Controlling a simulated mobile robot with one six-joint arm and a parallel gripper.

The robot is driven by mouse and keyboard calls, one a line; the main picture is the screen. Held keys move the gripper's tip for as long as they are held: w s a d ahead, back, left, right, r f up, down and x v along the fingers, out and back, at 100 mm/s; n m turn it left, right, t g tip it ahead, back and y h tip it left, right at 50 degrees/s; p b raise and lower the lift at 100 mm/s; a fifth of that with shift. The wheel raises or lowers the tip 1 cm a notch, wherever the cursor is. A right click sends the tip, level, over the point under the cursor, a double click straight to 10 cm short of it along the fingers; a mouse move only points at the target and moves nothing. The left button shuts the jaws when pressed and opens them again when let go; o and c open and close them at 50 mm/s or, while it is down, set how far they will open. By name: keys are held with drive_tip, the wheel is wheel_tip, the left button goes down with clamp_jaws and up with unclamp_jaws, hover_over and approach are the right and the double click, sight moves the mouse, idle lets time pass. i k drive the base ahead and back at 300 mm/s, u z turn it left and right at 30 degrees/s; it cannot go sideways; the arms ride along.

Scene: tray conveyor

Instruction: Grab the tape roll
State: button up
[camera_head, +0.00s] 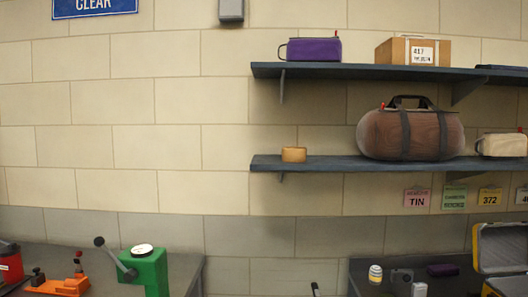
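A small tan, round, squat thing that looks like the tape roll (294,154) sits near the left end of the lower shelf (330,164), against the block wall. Nothing touches it, and there is bare shelf on both sides of it. I see its side and a little of its top; whether it has a hole cannot be told. My gripper is not in view.
A brown duffel bag (412,134) and a cream pouch (502,145) stand farther right on that shelf. The upper shelf (350,72) holds a purple bag (314,49) and a box (413,51). Below are counters with a green machine (150,272) and an open yellow case (500,252).

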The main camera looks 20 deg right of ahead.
sight(289, 154)
drive_tip(key=z, duration=0.35)
drive_tip(key=i, duration=0.8)
drive_tip(key=z, duration=0.35)
drive_tip(key=k, duration=0.9)
drive_tip(key=z, duration=0.2)
drive_tip(key=i, duration=0.9)
drive_tip(key=u, duration=0.05)
